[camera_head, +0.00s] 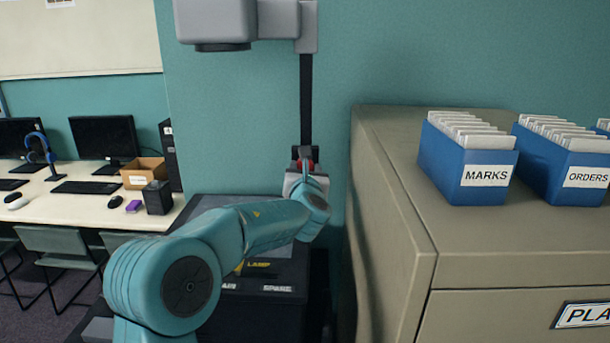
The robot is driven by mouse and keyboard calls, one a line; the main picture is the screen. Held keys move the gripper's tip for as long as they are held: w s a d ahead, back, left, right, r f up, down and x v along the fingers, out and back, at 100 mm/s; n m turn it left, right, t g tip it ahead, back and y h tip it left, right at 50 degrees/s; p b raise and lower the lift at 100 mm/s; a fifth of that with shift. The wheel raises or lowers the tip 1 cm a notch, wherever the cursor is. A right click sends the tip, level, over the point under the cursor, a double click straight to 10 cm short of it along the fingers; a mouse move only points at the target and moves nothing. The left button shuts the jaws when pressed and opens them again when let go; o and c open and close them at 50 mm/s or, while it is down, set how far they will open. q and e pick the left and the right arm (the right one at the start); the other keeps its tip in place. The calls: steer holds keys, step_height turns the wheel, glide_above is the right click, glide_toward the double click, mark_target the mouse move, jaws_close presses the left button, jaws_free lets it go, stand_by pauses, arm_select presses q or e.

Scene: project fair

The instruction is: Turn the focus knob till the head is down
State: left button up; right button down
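The grey head (216,22) is at the top edge of the view, joined to a bracket on a black upright column (306,95). A dark round part shows under the head. The head is high above the dark cabinet. My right gripper is not in view.
A dark cabinet (265,299) with labels stands below the column. A beige cabinet (390,135) on the right bears blue card boxes marked MARKS (440,165) and ORDERS (542,165). A white desk (85,208) with monitors and a cardboard box (140,175) stands at the left.

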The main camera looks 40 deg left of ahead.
arm_select(q)
steer(key=shift+s+a+f+n+t+h+b, duration=0.15)
steer(key=shift+n+h+b, duration=0.3)
steer(key=shift+n+b, duration=4.7)
steer(key=shift+w+d+r+n+t+h+b, duration=0.1)
steer(key=shift+n+t+h+b, duration=0.25)
steer(key=shift+n+b, duration=4.75)
steer(key=n+p, duration=0.3)
steer(key=shift+f+n+h, duration=0.1)
steer(key=shift+n+h, duration=0.15)
steer(key=shift+h, duration=0.05)
steer(key=o, duration=1)
steer(key=shift+s, duration=0.1)
